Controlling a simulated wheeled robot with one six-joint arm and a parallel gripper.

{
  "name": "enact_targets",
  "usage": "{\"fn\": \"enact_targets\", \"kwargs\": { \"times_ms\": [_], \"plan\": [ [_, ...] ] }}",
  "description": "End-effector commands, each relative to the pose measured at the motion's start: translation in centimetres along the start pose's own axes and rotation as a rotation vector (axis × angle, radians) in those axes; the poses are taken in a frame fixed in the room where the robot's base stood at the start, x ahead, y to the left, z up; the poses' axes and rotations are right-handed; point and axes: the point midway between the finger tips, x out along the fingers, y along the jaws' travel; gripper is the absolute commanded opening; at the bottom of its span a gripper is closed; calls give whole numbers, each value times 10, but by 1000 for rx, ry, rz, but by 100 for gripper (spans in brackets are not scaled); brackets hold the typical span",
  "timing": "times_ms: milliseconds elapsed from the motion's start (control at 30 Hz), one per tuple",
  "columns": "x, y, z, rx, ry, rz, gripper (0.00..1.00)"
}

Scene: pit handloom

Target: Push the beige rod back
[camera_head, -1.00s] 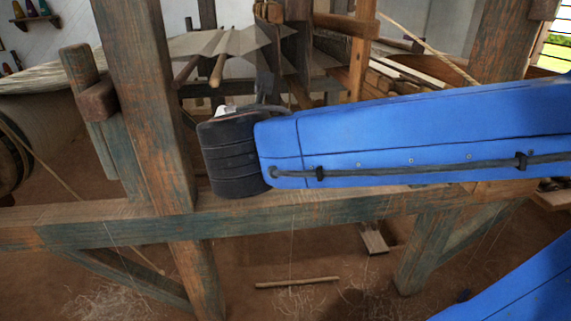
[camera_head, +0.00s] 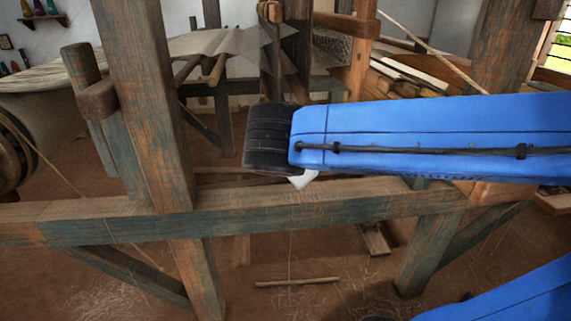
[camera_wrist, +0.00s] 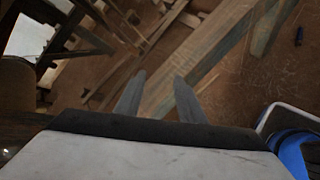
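I cannot tell which one the task means. In the wrist view my gripper (camera_wrist: 160,75) has its two grey fingers apart with nothing between them. It points down over a loom beam (camera_wrist: 185,65) and the floor. In the head view my blue arm hides most of the gripper; only a white part shows below the arm, right of and below both rods.
A thick left post (camera_head: 150,110) and a long front beam (camera_head: 120,225) stand between me and the loom's inside. A warp roll (camera_head: 45,125) is at the left. A loose stick (camera_head: 297,282) lies on the floor.

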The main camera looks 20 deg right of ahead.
Motion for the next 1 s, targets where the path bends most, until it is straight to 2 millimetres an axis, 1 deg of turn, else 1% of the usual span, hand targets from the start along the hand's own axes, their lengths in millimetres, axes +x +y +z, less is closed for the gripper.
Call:
{"fn": "enact_targets", "kwargs": {
  "times_ms": [100, 233, 467, 567, 667, 767, 867, 900, 967, 1000],
  "plan": [
    [2, -5, 1, 21, 6, -14, 36],
    [2, -7, 1, 27, 8, -18, 36],
    [2, -6, 1, 25, 8, -17, 36],
    [0, -2, 0, 1, -1, -4, 36],
    [-7, 12, 0, -69, -31, 33, 36],
    [-20, 35, -3, -179, -83, 97, 36],
    [-39, 63, -6, -296, -152, 175, 36],
    [-48, 74, -8, -340, -179, 207, 36],
    [-62, 90, -11, -402, -224, 256, 36],
    [-72, 101, -14, -440, -254, 289, 36]
  ]
}}
